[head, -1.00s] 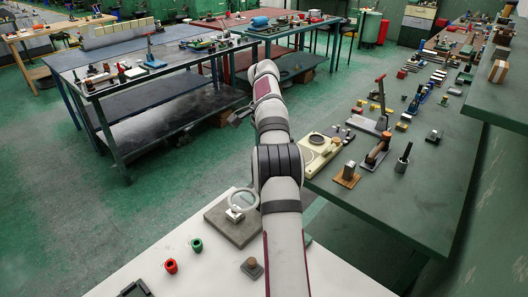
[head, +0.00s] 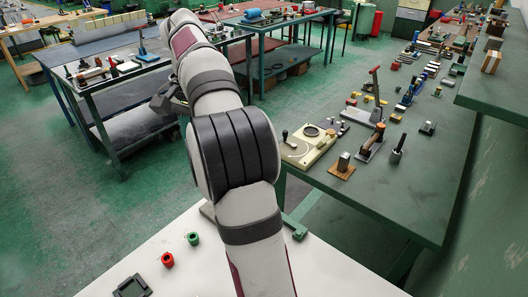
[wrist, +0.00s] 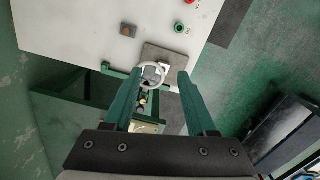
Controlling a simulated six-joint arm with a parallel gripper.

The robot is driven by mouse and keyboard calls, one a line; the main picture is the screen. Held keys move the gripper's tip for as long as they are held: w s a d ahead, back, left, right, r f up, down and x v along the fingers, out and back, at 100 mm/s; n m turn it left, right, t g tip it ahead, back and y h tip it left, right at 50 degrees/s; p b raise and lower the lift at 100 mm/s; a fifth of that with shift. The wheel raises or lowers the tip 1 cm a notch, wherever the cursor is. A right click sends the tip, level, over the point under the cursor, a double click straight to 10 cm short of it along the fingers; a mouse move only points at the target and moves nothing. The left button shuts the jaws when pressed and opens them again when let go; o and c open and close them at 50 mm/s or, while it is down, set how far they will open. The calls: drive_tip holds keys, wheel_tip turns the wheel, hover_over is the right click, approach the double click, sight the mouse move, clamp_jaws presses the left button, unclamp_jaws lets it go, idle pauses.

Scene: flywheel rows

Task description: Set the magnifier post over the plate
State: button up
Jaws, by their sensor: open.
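In the wrist view, the magnifier's pale ring (wrist: 149,75) shows between my green fingers, closer to the left one. It appears in front of the square grey plate (wrist: 172,54) on the white table; I cannot tell how far above the plate it is. Its post is not clearly visible. My gripper (wrist: 160,72) is open, with a wide gap between the fingers and nothing clamped. In the head view my arm hides the magnifier and my fingers; only a corner of the plate (head: 207,211) shows beside the arm.
A green cup (head: 193,239), a red cup (head: 168,260) and a dark square holder (head: 132,287) stand on the white table (head: 110,275). A small knob on a square base (wrist: 128,30) is left of the plate. A green bracket (head: 295,227) sits at the table's edge.

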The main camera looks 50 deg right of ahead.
drive_tip(key=s+a+f+n, duration=0.3)
drive_tip(key=s+a+n, duration=0.4)
drive_tip(key=s+a, duration=0.8)
drive_tip(key=s+f+n+g+h, duration=0.3)
drive_tip(key=s+f+n, duration=0.3)
drive_tip(key=s+f, duration=0.1)
drive_tip(key=w+d+n+g+h, duration=0.1)
drive_tip(key=w+d+n+h, duration=0.35)
drive_tip(key=d, duration=0.25)
drive_tip(key=w+d+n+g+h, duration=0.25)
drive_tip(key=d+n+h, duration=0.2)
drive_tip(key=d, duration=0.25)
drive_tip(key=w+d+f+n+t+h, duration=0.2)
drive_tip(key=w+n, duration=0.2)
drive_tip(key=w, duration=0.1)
drive_tip(key=w+d+f+n+t+h, duration=0.2)
drive_tip(key=w+n, duration=0.1)
drive_tip(key=w, duration=0.1)
drive_tip(key=w+d+f+n+t+h, duration=0.2)
drive_tip(key=w+n, duration=0.2)
drive_tip(key=w, duration=0.1)
drive_tip(key=shift+w+d+f+n+t, duration=0.25)
drive_tip(key=shift+w+n+t, duration=0.05)
drive_tip(key=shift+t, duration=0.05)
drive_tip(key=d, duration=1.5)
drive_tip(key=shift+d, duration=0.25)
